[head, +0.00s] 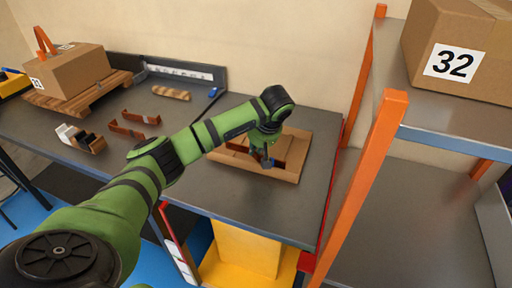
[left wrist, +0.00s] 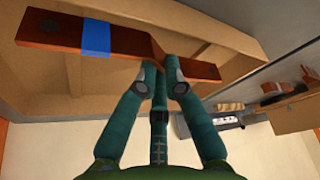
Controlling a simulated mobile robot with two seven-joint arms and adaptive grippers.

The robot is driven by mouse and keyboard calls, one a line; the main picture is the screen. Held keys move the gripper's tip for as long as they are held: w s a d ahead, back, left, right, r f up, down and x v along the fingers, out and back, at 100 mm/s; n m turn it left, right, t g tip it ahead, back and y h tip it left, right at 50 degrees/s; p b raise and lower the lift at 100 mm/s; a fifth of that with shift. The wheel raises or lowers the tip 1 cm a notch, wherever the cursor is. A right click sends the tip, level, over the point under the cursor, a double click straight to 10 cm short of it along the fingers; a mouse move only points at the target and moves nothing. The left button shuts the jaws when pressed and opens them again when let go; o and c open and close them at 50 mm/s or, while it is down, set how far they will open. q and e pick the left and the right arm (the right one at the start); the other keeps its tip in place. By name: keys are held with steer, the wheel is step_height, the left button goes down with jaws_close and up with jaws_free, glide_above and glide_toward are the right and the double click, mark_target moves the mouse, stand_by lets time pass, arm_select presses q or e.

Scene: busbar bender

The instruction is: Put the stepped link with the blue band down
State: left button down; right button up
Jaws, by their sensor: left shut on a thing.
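The stepped link with the blue band (left wrist: 128,38) is a flat copper-brown bar with a step in it; the blue band (left wrist: 97,38) lies left of the step in the left wrist view. My left gripper (left wrist: 160,75) is shut on the link near its step. In the head view the left gripper (head: 268,160) is over a shallow cardboard tray (head: 287,174) on the bench, and its wrist partly hides the link (head: 279,160). The tray also shows behind the link in the left wrist view (left wrist: 90,80). I cannot tell whether the link touches the tray. My right gripper is out of view.
Copper-brown brackets (head: 126,131) and a small open holder (head: 95,143) lie on the grey bench (head: 205,185) at left. A cardboard box (head: 75,75) stands on a wooden pallet (head: 92,92). An orange-post rack (head: 362,180) with box 32 (head: 425,85) stands right of the tray.

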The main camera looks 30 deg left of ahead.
arm_select(q)
steer(key=shift+f, duration=0.15)
steer(key=shift+f, duration=0.1)
steer(key=c, duration=1.3)
jaws_free()
steer(key=shift+c, duration=0.2)
steer(key=v, duration=1.2)
steer(key=shift+r, duration=0.2)
steer(key=shift+f, duration=0.1)
